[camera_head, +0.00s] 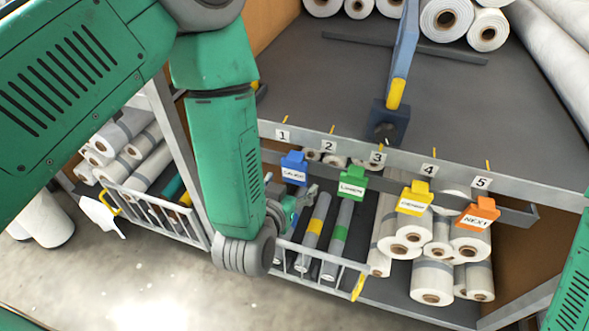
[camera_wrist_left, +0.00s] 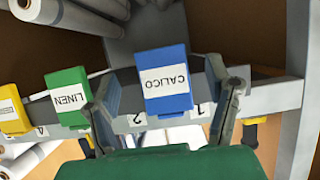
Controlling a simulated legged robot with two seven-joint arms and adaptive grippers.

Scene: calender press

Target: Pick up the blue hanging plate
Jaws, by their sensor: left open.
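The blue hanging plate (camera_head: 293,170), labelled CALICO, hangs on the grey rail at the front of the press, near number 1. In the left wrist view the blue plate (camera_wrist_left: 165,80) is upside down, between the two fingers. My left gripper (camera_head: 291,203) is just below the plate in the head view, partly hidden by my own wrist. In the wrist view its fingers (camera_wrist_left: 168,98) are spread apart on either side of the plate, with gaps at both sides. My right gripper is out of view.
A green LINEN plate (camera_head: 352,182), a yellow plate (camera_head: 414,199) and an orange NEXT plate (camera_head: 478,215) hang farther right on the rail (camera_head: 520,214).

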